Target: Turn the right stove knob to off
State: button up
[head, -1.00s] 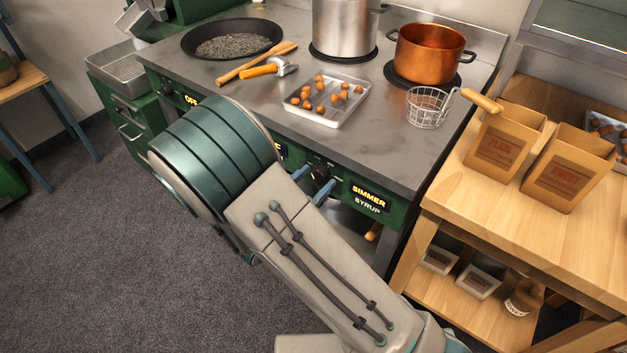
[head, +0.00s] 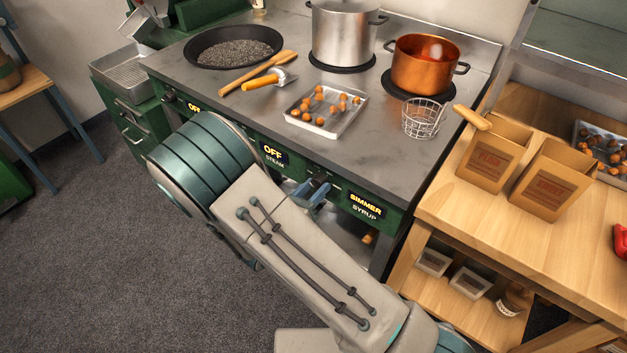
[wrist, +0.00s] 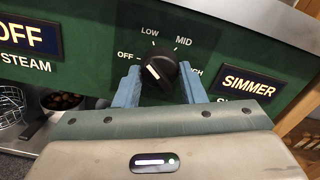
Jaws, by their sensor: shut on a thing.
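The right stove knob (wrist: 161,70) is black with a white pointer mark, on the green front panel. Its dial reads OFF, LOW, MID and a partly covered HIGH; the mark points left, on the OFF side. The display (wrist: 246,84) to its right reads SIMMER; in the head view the SIMMER SYRUP display (head: 366,205) is lit too. My gripper (wrist: 160,80) has its blue fingers on either side of the knob and is shut on it. In the head view my gripper (head: 318,190) is at the panel, and the knob is mostly hidden.
An OFF STEAM display (head: 273,154) is left of the knob. On the stove top (head: 235,108) are a copper pot (head: 424,68), a steel pot (head: 338,35), a tray of chestnuts (head: 318,127) and a wire basket (head: 421,118). A wooden table (head: 470,215) stands at right.

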jog(key=n+p, duration=0.4)
jog(key=shift+r+n, duration=0.2)
jog(key=shift+n, duration=0.1)
jog(key=shift+f+n+p, duration=0.1)
jog(key=shift+n+p, duration=1.35)
jog(key=shift+n, duration=0.25)
jog(key=shift+f, duration=0.1)
jog(key=o, duration=1)
jog(key=shift+s, duration=0.1)
jog(key=b+v, duration=0.1)
jog(key=v, duration=1.2)
jog(key=shift+s+a, duration=0.25)
